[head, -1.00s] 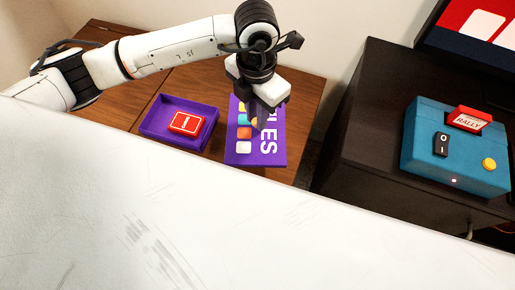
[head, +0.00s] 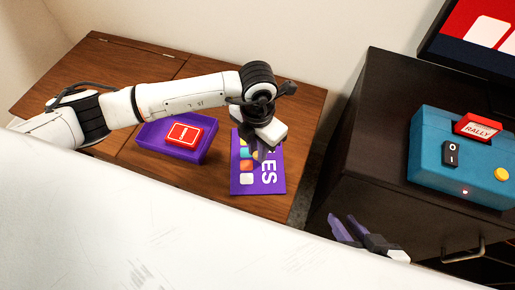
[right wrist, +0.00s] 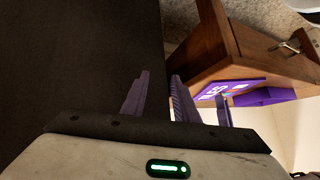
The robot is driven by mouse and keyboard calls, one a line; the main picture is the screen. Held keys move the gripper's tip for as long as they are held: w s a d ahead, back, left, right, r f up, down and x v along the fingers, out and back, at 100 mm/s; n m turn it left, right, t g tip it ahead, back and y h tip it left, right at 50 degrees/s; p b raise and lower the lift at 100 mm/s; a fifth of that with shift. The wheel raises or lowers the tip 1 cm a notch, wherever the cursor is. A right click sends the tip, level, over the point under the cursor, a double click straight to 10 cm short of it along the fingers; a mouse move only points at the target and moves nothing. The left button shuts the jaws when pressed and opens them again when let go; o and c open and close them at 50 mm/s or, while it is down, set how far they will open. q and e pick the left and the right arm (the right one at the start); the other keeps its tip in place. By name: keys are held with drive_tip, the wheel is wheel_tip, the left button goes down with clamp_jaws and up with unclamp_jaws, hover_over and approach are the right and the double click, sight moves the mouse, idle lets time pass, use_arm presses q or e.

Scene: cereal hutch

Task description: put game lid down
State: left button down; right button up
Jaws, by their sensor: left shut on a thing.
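The purple game lid (head: 273,185), with white letters and coloured squares, lies flat to the right of the open purple game box (head: 211,150) on the wooden table. My left gripper (head: 258,158) points down over the lid and is shut on it. The arm hides the lid's upper part, and I cannot tell whether the lid touches the table. The lid also shows in the right wrist view (right wrist: 215,91). My right gripper (head: 346,229) is open and empty in front of the dark cabinet, apart from the lid; its fingers also show in the right wrist view (right wrist: 155,98).
A red card deck (head: 184,134) sits in the game box. The wooden table (head: 120,80) has free room behind my left arm. A dark cabinet (head: 375,130) at the right bears a blue box (head: 430,150) with a red RALLY sign. A gap separates table and cabinet.

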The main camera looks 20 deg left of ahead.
use_arm(q)
drive_tip(key=shift+f, duration=0.1)
use_arm(e)
drive_tip(key=shift+f, duration=0.1)
use_arm(q)
drive_tip(key=shift+f, duration=0.15)
drive_tip(key=c, duration=1.6)
unclamp_jaws()
drive_tip(key=shift+c, duration=0.2)
